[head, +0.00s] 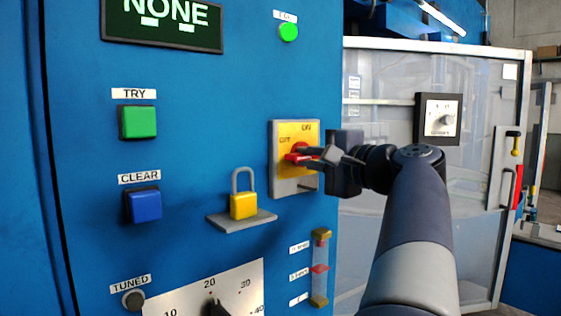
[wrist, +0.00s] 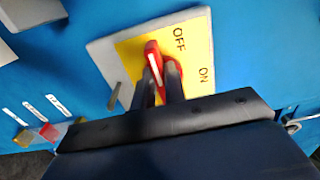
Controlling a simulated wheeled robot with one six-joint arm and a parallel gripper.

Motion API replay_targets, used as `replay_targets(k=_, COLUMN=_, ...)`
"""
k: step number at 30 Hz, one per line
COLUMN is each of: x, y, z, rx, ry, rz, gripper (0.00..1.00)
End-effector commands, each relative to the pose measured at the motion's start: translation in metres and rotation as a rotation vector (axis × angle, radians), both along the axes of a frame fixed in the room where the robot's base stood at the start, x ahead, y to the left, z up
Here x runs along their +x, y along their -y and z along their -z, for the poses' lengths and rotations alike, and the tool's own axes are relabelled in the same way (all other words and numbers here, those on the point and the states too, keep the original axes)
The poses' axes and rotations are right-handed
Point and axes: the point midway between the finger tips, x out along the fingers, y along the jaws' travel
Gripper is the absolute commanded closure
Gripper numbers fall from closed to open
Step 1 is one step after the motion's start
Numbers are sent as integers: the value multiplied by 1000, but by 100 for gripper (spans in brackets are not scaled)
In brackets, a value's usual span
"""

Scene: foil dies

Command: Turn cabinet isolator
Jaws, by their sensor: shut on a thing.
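The cabinet isolator is a yellow plate (head: 284,168) on a grey backing, fixed to the blue cabinet front, with OFF and ON printed on it. My gripper (head: 318,156) comes in from the right and is shut on the red handle. In the wrist view its two fingers (wrist: 160,82) stand on either side of the handle. The fingers hide part of the handle, and I cannot tell exactly which label it points to.
A yellow padlock (head: 243,206) stands on a small grey shelf (head: 228,222) left of the isolator. The green TRY button (head: 138,122) and blue CLEAR button (head: 143,205) are further left. A glazed panel (head: 385,90) stands behind my arm.

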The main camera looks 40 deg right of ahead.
Motion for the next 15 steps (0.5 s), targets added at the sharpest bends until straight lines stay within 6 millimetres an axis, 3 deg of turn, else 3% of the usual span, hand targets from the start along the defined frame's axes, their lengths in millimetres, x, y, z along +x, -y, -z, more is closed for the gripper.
replay_targets(k=11, x=0, y=0, z=2, rx=-6, ry=-4, rz=-1, gripper=100)
replay_targets(k=12, x=0, y=0, z=2, rx=-6, ry=-4, rz=-1, gripper=86)
replay_targets(k=15, x=0, y=0, z=1, rx=-6, ry=-3, rz=-1, gripper=78)
